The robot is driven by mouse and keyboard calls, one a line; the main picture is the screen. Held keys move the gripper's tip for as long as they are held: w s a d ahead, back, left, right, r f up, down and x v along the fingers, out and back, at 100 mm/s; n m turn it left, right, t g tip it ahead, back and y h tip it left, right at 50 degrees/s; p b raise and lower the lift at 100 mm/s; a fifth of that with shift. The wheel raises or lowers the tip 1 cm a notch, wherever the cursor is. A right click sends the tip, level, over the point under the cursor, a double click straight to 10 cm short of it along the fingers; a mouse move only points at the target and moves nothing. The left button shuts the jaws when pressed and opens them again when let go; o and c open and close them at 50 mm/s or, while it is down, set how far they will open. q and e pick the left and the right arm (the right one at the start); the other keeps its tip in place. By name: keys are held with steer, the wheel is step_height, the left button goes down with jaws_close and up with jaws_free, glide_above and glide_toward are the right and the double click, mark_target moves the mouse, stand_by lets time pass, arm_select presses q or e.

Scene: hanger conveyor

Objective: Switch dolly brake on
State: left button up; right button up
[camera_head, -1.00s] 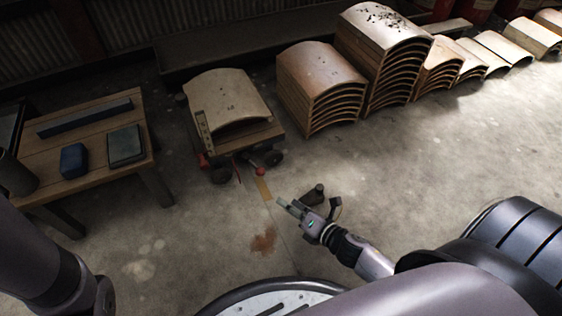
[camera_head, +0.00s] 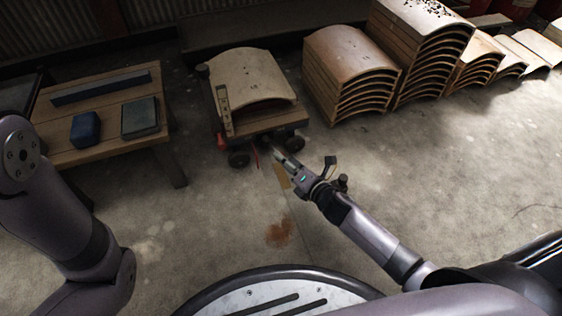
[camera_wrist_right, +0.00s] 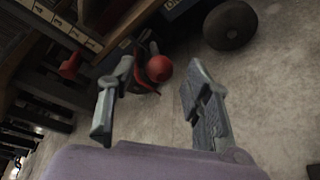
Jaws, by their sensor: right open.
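The dolly (camera_head: 262,122) stands on the floor with a curved wooden panel (camera_head: 250,77) on top. A red ball knob (camera_wrist_right: 158,68) shows at the dolly's near edge in the wrist view, with a curved red strip (camera_wrist_right: 143,80) beside it. My right gripper (camera_head: 280,158) is at the front of the dolly and hides the knob in the head view. In the wrist view my right gripper (camera_wrist_right: 160,80) is open, its fingers on either side of the knob in the picture; contact cannot be told. My left arm shows at the left, its gripper out of view.
A wooden table (camera_head: 100,152) with a blue block (camera_head: 85,129), a flat box (camera_head: 140,117) and a long bar stands left of the dolly. Stacks of curved panels (camera_head: 350,70) stand to the right. A dolly wheel (camera_wrist_right: 231,25) is near my right finger. The foreground floor is clear.

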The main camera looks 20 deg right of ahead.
steer(key=shift+b+x, duration=0.55)
steer(key=shift+x, duration=1.1)
jaws_close()
